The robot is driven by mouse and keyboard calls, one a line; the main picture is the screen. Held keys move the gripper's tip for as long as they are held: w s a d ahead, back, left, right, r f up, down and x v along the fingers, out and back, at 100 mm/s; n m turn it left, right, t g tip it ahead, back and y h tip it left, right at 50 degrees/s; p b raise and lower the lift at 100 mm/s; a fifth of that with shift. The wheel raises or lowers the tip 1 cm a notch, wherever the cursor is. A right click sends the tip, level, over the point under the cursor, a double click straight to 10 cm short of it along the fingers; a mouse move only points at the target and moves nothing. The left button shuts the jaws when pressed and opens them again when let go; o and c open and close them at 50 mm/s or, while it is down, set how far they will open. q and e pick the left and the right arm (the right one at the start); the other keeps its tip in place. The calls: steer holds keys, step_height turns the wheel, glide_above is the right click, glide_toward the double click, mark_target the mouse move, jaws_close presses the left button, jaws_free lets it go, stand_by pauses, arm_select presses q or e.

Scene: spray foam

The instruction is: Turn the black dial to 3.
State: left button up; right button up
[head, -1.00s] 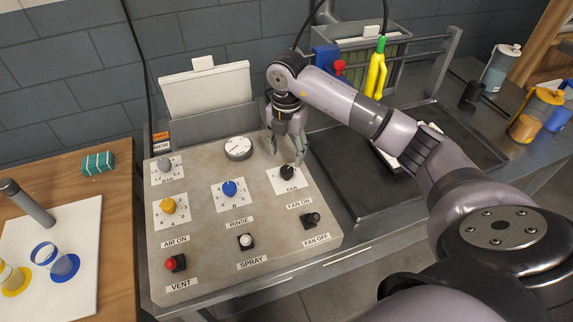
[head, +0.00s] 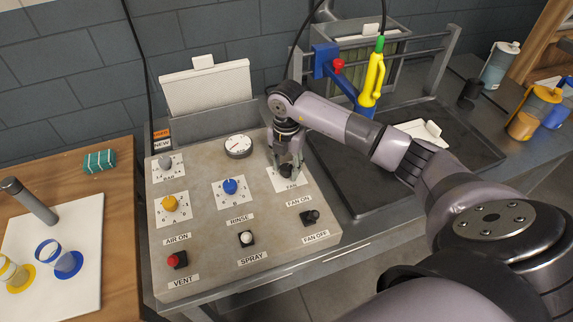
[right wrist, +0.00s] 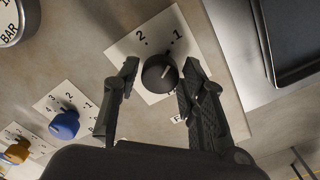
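The black dial (head: 286,171) is on a white card marked FAN at the right of the control panel (head: 205,245). The 3 is not visible, and I cannot tell the exact setting. My right gripper (head: 285,168) is down over the dial, its fingers (right wrist: 160,69) spread on either side. A small gap shows at the left finger; the right finger is very close to the dial or touching it. My left gripper is not in view.
A blue dial (head: 230,186), a yellow dial (head: 169,203) and a grey dial (head: 165,162) are left of the black one. A round gauge (head: 238,146) is behind. The FAN switch (head: 311,216) is in front. A dark tray (head: 365,195) lies right of the panel.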

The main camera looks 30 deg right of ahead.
steer(key=c, duration=0.8)
steer(key=shift+o, duration=0.2)
steer(key=n+b, duration=0.3)
steer(key=n, duration=0.2)
steer(key=shift+f+b, duration=0.1)
steer(key=shift+b, duration=0.2)
steer(key=n+b, duration=0.3)
steer(key=n, duration=0.3)
steer(key=shift+b, duration=0.35)
steer(key=n+b, duration=0.3)
steer(key=n, duration=0.3)
steer(key=shift+n, duration=0.4)
steer(key=n+b, duration=0.1)
steer(key=n, duration=0.2)
steer(key=shift+b, duration=0.35)
steer(key=shift+n+b, duration=0.45)
steer(key=shift+n, duration=0.95)
steer(key=shift+r, duration=0.2)
